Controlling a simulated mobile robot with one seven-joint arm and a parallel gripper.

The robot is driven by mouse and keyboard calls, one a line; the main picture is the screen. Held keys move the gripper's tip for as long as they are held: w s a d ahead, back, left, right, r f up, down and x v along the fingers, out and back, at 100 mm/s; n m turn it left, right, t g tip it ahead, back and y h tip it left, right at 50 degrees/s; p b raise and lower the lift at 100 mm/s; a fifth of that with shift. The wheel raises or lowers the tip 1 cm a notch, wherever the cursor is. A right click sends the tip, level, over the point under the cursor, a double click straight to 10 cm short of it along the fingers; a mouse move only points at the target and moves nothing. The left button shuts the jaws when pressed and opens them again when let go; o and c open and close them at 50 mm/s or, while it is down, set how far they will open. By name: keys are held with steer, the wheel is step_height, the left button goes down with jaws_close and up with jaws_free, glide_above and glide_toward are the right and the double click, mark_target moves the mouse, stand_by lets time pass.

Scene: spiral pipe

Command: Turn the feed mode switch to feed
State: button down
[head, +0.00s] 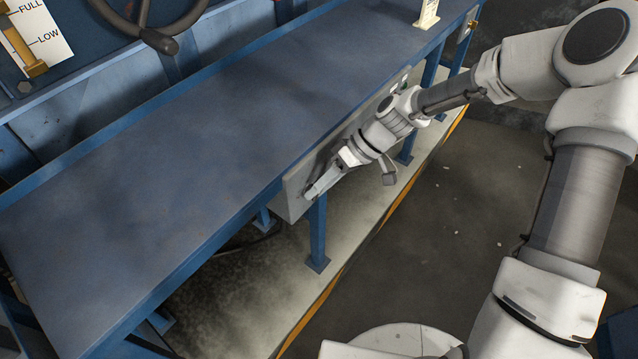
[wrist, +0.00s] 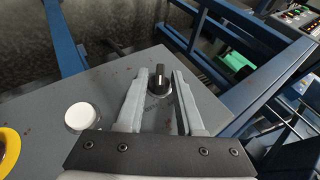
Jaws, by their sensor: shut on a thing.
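The feed mode switch (wrist: 159,79) is a small black knob on a round base, set on a grey, speckled control panel (wrist: 95,85). In the wrist view my gripper (wrist: 159,76) has one finger on each side of the knob and is shut on it. The knob's pointer looks roughly upright in that view; its label is too blurred to read. In the head view my gripper (head: 312,190) reaches the near end of the grey panel (head: 293,204), and the knob is hidden there.
A white round button (wrist: 80,117) and a yellow-ringed control (wrist: 8,150) sit left of the switch. In the head view a long blue table (head: 180,130) runs behind the panel, with blue legs (head: 317,235) below. Open floor (head: 450,230) lies to the right.

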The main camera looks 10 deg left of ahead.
steer(key=shift+w+d+f+m+g+y, duration=0.15)
steer(key=shift+m+g+y, duration=0.15)
steer(key=shift+g+y, duration=0.5)
steer(key=shift+g, duration=0.3)
steer(key=c, duration=0.9)
jaws_free()
steer(key=p+v, duration=0.1)
steer(key=v, duration=1.6)
steer(key=shift+w, duration=0.15)
steer(key=shift+r, duration=0.25)
